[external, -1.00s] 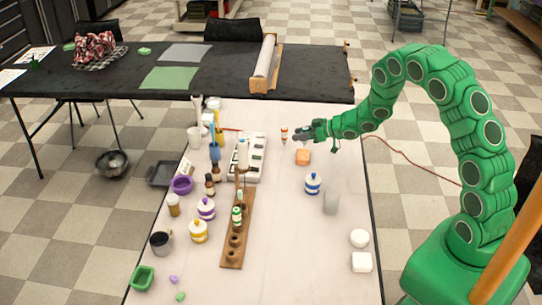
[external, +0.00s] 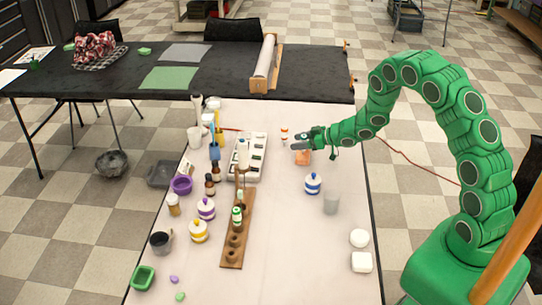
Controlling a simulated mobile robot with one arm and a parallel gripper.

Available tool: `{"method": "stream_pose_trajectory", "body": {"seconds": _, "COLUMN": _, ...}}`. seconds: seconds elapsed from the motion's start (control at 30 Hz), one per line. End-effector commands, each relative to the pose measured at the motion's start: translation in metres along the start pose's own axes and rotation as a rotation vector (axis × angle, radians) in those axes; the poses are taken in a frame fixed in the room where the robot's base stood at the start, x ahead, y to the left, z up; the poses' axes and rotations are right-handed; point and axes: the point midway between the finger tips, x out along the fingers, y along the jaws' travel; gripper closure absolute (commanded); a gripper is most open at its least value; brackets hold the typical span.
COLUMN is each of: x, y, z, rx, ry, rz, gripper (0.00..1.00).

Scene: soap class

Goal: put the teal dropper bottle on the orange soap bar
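The orange soap bar (external: 304,157) lies on the pale table at its far right part. My gripper (external: 299,141) is directly over the bar in this view and covers its upper part. Its dark fingertips point left, with a small greyish shape at their lower edge. I cannot tell whether the fingers are open or shut, or whether they hold anything. No teal dropper bottle can be made out for sure. A small green-and-white bottle (external: 237,215) stands in the wooden rack (external: 231,258), but its kind is too small to tell.
A small white bottle with an orange band (external: 284,134) stands just left of my gripper. The table's front middle is clear.

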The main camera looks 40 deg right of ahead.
Motion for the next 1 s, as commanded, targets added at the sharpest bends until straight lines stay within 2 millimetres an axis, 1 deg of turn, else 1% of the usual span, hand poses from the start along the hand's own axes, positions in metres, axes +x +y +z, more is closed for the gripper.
{"method": "stream_pose_trajectory", "body": {"seconds": 0.37, "x": -0.002, "y": 0.000, "z": -0.003, "rx": -0.001, "ry": 0.000, "rz": 0.000, "gripper": 0.41}}
{"method": "stream_pose_trajectory", "body": {"seconds": 0.47, "x": -0.011, "y": 0.001, "z": -0.004, "rx": -0.001, "ry": 0.001, "rz": 0.001, "gripper": 0.41}}
{"method": "stream_pose_trajectory", "body": {"seconds": 0.57, "x": -0.025, "y": 0.001, "z": -0.003, "rx": -0.001, "ry": 0.000, "rz": 0.002, "gripper": 0.41}}
{"method": "stream_pose_trajectory", "body": {"seconds": 1.0, "x": -0.092, "y": 0.000, "z": -0.002, "rx": 0.001, "ry": -0.002, "rz": 0.001, "gripper": 0.41}}
